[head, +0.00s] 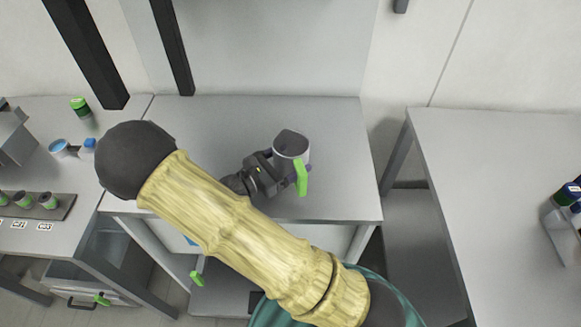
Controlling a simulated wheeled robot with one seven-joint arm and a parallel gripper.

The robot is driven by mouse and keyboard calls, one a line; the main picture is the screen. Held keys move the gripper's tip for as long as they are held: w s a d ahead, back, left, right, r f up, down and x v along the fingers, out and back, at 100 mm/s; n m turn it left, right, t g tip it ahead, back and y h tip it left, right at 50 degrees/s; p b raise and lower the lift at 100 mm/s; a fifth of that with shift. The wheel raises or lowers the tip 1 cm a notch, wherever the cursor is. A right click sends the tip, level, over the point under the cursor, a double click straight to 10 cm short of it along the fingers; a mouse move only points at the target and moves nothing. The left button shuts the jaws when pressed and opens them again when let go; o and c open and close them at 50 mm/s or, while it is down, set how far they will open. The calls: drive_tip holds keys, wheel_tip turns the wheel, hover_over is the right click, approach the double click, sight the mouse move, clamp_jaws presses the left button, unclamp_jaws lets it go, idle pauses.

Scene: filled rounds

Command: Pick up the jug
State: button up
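The jug (291,146) is a grey, open-topped vessel with a bright green handle (301,178) on its near side. It stands upright on, or very close to, the middle table near its right half. My black gripper (298,175) is right at the jug, reaching in from the left. My arm hides part of the table.
The middle table (210,120) is otherwise clear. The left table holds a green-lidded jar (80,106), blue-topped containers (60,148) and a dark rack (64,207) of small pots. The right table (490,150), across a gap, has a grey holder with bottles (567,194) at its edge.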

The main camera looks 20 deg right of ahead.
wheel_tip(320, 180, up, 6)
drive_tip(key=shift+r, duration=0.1)
idle(0.8)
